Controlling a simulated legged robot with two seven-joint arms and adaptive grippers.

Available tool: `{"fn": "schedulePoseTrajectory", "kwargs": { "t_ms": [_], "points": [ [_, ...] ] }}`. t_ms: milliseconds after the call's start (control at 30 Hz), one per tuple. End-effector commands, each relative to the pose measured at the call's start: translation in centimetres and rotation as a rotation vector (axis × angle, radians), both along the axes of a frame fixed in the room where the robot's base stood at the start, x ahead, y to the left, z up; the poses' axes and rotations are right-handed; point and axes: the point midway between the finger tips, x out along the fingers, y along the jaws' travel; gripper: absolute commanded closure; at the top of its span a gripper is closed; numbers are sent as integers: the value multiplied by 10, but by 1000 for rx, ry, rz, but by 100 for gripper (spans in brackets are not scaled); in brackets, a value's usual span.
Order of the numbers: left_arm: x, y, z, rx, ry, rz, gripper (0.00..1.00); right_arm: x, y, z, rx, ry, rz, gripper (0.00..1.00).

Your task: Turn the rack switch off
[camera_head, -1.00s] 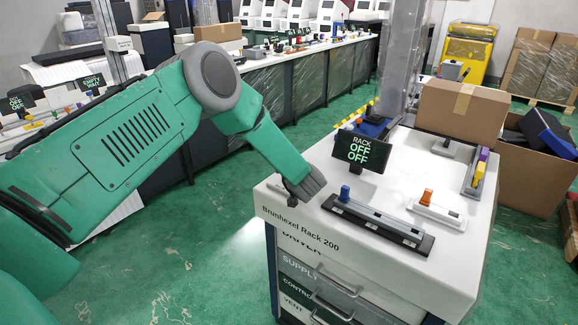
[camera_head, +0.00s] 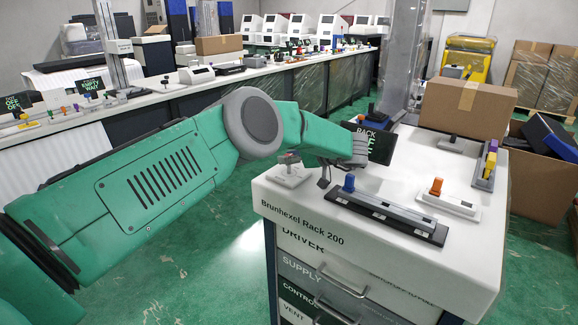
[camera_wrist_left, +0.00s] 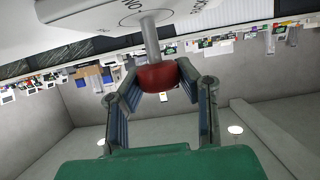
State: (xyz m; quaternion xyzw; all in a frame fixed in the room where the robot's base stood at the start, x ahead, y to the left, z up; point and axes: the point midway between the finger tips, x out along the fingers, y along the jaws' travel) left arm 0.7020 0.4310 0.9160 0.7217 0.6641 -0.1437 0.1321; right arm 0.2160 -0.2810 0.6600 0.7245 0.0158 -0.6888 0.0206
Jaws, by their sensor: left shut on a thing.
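The rack switch has a pale base (camera_head: 289,177) at the left corner of the rack top in the head view. In the left wrist view its base (camera_wrist_left: 100,14) shows upside down, with the letters "ON" by the metal stem (camera_wrist_left: 150,40). A red knob (camera_wrist_left: 157,80) ends the stem. My left gripper (camera_wrist_left: 158,76) is shut on the red knob, one finger on each side. In the head view my wrist hides most of the grip. The rack display (camera_head: 378,146) is partly covered by my arm; "RACK" and one "F" show. My right gripper is not in view.
On the rack top stand a blue-knobbed slider (camera_head: 388,217) and an orange-knobbed switch (camera_head: 448,203). A cardboard box (camera_head: 466,108) sits at the back. The rack (camera_head: 330,235) has drawers with handles. A long bench (camera_head: 205,80) runs behind. Green floor is clear at the front left.

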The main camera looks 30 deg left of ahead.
Motion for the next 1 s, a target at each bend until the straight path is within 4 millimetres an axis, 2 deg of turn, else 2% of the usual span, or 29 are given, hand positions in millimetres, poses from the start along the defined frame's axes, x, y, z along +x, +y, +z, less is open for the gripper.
{"fn": "schedulePoseTrajectory", "kwargs": {
  "t_ms": [33, 533, 567, 600, 1000],
  "points": [
    [0, -2, -4, -6, 1, 4, 100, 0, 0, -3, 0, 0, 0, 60],
    [1, -3, -2, -6, 2, 16, 100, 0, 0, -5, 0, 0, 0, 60],
    [1, -3, -2, -6, 2, 16, 62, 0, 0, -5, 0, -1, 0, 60],
    [1, -2, -2, -5, 2, 16, 49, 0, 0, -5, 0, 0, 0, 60],
    [0, -1, 7, -1, -3, 20, 49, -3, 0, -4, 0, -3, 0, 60]
  ]
}}
